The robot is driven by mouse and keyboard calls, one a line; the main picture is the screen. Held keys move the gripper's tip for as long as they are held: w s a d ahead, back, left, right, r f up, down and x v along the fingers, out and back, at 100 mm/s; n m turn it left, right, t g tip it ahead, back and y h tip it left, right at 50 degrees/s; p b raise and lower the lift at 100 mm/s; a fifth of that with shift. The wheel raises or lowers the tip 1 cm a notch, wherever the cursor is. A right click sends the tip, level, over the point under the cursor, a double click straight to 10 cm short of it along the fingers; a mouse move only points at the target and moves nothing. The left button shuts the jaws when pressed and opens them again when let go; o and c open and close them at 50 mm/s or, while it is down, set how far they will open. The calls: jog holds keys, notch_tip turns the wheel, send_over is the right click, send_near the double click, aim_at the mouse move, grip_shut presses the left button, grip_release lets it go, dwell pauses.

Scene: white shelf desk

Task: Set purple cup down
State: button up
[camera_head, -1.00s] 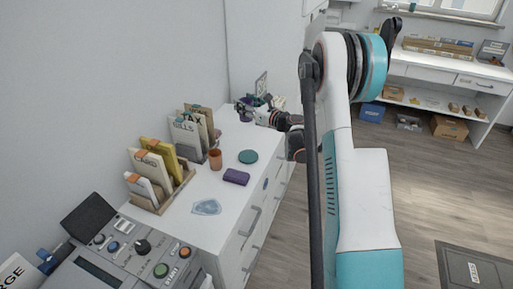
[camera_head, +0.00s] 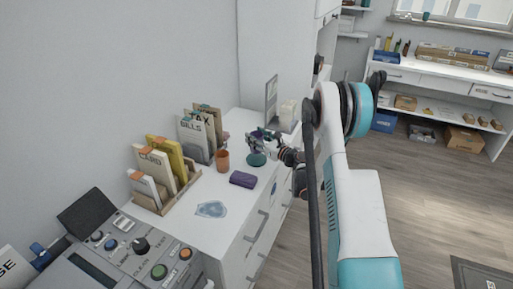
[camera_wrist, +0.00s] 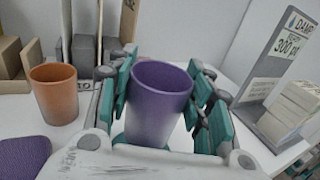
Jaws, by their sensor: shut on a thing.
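The purple cup (camera_wrist: 158,105) is upright between the teal finger pads of my gripper (camera_wrist: 160,82) in the wrist view, and the gripper is shut on it. In the head view my gripper (camera_head: 263,141) is at the far part of the white desk, and the cup is small and mostly hidden by the fingers. A round teal coaster (camera_head: 256,160) lies on the desk just under or in front of the gripper. I cannot tell whether the cup's base touches it.
An orange cup (camera_head: 222,161) stands left of the gripper, also in the wrist view (camera_wrist: 55,93). A purple folded cloth (camera_head: 243,180) lies nearer. File holders (camera_head: 165,165) line the wall. A grey stand with a white block (camera_wrist: 293,108) is close on the right.

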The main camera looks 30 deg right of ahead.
jog(key=shift+f+b, duration=0.7)
jog(key=shift+f, duration=1.3)
jog(key=shift+f, duration=0.15)
jog(key=o, duration=1.1)
